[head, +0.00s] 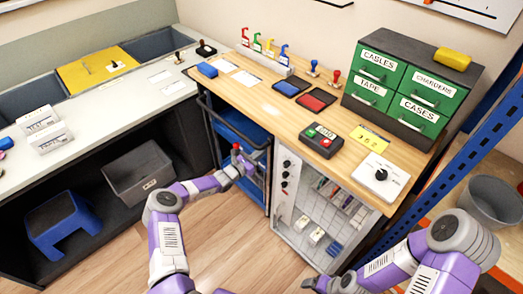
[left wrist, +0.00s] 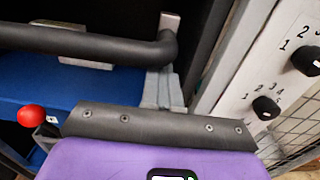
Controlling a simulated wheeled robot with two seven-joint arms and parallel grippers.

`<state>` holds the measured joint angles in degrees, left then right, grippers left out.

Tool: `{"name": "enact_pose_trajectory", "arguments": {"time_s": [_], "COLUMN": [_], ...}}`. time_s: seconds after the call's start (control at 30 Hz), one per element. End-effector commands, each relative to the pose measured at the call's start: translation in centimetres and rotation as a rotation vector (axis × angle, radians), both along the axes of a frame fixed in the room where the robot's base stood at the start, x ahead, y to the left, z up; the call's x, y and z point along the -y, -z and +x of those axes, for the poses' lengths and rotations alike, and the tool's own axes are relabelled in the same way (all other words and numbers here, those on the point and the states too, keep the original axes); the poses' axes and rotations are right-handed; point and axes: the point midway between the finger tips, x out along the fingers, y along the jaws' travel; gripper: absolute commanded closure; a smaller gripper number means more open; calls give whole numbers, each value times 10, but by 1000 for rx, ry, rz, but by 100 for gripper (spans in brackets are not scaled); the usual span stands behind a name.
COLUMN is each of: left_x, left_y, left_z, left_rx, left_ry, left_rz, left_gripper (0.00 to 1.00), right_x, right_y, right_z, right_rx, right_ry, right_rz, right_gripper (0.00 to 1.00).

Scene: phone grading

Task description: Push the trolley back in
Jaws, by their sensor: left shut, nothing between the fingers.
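The trolley (head: 257,134) has blue shelves and a dark frame, and stands in the bay under the wooden bench. Its black handle bar runs along the bench's front edge. In the left wrist view the black bar (left wrist: 85,42) crosses above a blue shelf (left wrist: 25,85). My left gripper (head: 240,164) is shut and empty, in front of the trolley. In the left wrist view its grey fingers (left wrist: 163,88) point towards the bar's right end; I cannot tell if they touch it. My right arm is at the lower right, its gripper (head: 318,284) only partly visible at the bottom edge.
A white panel with black knobs (head: 285,185) and a wire-mesh front (head: 320,215) stand right of the trolley. A red ball knob (left wrist: 30,116) is near my left gripper. A grey crate (head: 140,172) and blue stool (head: 62,222) are at left. Open wooden floor (head: 235,240) lies in front.

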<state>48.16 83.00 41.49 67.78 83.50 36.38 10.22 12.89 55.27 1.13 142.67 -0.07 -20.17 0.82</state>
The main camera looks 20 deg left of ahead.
Motion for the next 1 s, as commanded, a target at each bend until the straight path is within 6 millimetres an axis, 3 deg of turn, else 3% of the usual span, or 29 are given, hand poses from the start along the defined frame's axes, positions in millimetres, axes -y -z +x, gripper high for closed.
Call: {"name": "enact_pose_trajectory", "arguments": {"time_s": [0.03, 0.3, 0.57, 0.87, 0.97, 1.0], "left_x": [-5, -34, -49, -49, -30, -16], "left_y": [-4, -2, 0, 1, 5, 8], "left_z": [-7, -63, -92, -96, -100, -104], "left_rx": [-1, -4, -2, -3, -19, -33], "left_ry": [1, 3, 5, 11, 62, 104], "left_rz": [0, 0, 2, 4, 35, 59], "left_gripper": [100, 100, 100, 100, 100, 100], "right_x": [0, 0, 0, 0, 0, 0], "right_y": [-10, -28, -34, -34, -34, -34], "right_z": [0, 0, 0, 0, 0, 0], "right_rx": [0, 0, -1, -1, -1, -1], "right_ry": [0, 0, 0, 0, 0, 0], "right_rz": [0, 0, 0, 0, 0, 0], "right_gripper": [17, 17, 17, 17, 17, 17]}}
